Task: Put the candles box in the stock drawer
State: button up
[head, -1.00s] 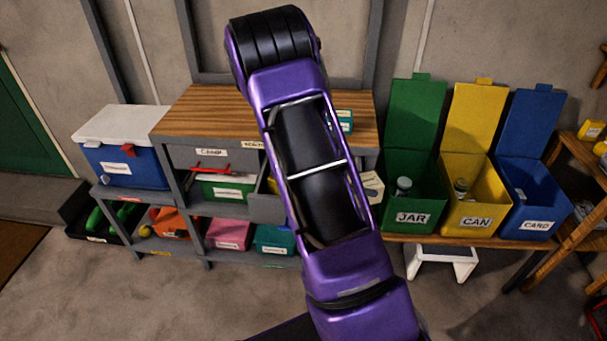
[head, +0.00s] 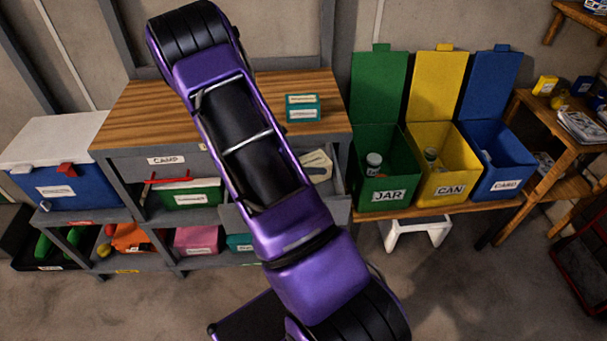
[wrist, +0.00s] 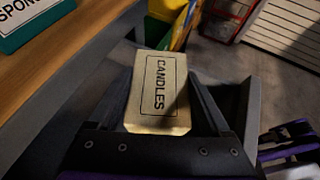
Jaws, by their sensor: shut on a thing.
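The candles box (wrist: 158,92), cream with a black-framed CANDLES label, is between the two fingers of my gripper (wrist: 162,86) in the wrist view. My gripper is shut on it. In the head view a cream box (head: 318,165) shows just right of my arm, at an open grey drawer (head: 338,182) under the wooden worktop. My arm hides most of this drawer and my gripper there. In the wrist view a grey drawer wall (wrist: 243,105) stands right of the box. I cannot tell whether the box touches the drawer floor. No stock label is readable.
A teal sponges box (head: 303,108) sits on the worktop (head: 245,105) above the drawer. Open green (head: 388,165), yellow (head: 442,160) and blue (head: 497,165) bins stand to the right. A white stool (head: 415,232) is below them.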

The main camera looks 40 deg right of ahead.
jog(key=shift+f, duration=2.35)
jog(key=shift+f+b, duration=0.2)
jog(key=shift+b, duration=0.15)
jog(key=o, duration=1.3)
jog(key=shift+r, duration=0.1)
jog(key=shift+w+a+r, duration=0.1)
jog(key=shift+a+r, duration=0.05)
jog(key=shift+r, duration=0.05)
jog(key=v, duration=1.1)
jog(key=shift+a+p, duration=0.35)
